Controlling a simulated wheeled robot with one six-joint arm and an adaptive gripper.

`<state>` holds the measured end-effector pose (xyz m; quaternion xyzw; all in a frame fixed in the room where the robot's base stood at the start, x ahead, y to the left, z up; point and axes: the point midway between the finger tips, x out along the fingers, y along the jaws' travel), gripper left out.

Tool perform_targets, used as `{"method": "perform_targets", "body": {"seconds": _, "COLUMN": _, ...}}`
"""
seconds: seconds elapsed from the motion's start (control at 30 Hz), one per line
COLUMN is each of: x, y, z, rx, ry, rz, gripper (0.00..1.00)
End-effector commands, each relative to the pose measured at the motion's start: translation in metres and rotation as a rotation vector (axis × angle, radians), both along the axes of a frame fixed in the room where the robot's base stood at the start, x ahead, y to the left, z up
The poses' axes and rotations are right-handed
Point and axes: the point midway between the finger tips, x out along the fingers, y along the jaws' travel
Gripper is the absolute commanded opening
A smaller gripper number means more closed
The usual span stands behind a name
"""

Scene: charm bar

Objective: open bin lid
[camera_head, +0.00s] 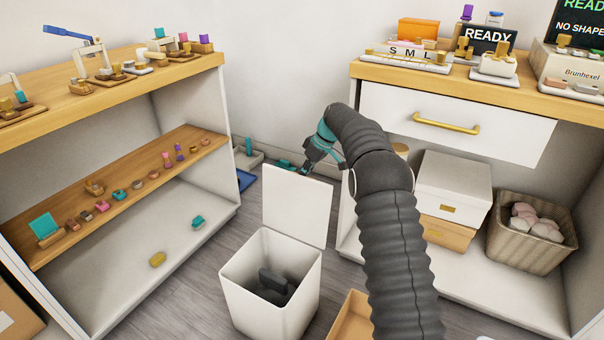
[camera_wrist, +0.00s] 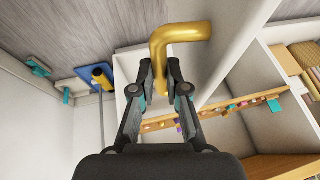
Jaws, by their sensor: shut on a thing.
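The white bin (camera_head: 270,300) stands on the floor between the two shelf units. Its lid (camera_head: 297,208) is up, standing roughly upright at the back edge, so the bin's inside shows with dark things in it. My gripper (camera_head: 306,168) is at the top of the lid, partly behind it. In the wrist view my gripper (camera_wrist: 159,72) is shut on a bent gold handle (camera_wrist: 182,33), which lies between the fingertips. The handle is hidden in the head view, and the exact contact of the fingers is hard to make out.
A left shelf unit (camera_head: 150,62) holds several small charms. A right counter (camera_head: 480,87) has a drawer with a gold pull (camera_head: 446,123), with boxes and a wicker basket (camera_head: 530,250) below. An open cardboard box (camera_head: 347,318) is close to the bin's right.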

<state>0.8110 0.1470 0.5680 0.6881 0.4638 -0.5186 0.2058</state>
Motion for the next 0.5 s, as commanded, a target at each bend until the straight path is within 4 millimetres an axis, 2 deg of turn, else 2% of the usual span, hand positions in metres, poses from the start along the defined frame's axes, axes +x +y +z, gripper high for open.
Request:
{"method": "perform_targets", "body": {"seconds": 0.03, "x": -0.0027, "y": 0.0009, "z": -0.0105, "rx": -0.003, "ry": 0.018, "rz": 0.004, "gripper": 0.0}}
{"method": "perform_targets", "body": {"seconds": 0.43, "x": -0.0018, "y": 0.001, "z": -0.0107, "rx": -0.002, "ry": 0.017, "rz": 0.005, "gripper": 0.0}}
{"method": "perform_targets", "body": {"seconds": 0.47, "x": -0.0019, "y": 0.001, "z": -0.0106, "rx": -0.001, "ry": 0.018, "rz": 0.005, "gripper": 0.21}}
{"method": "perform_targets", "body": {"seconds": 0.5, "x": -0.0017, "y": 0.0007, "z": -0.0106, "rx": -0.001, "ry": 0.017, "rz": 0.004, "gripper": 0.31}}
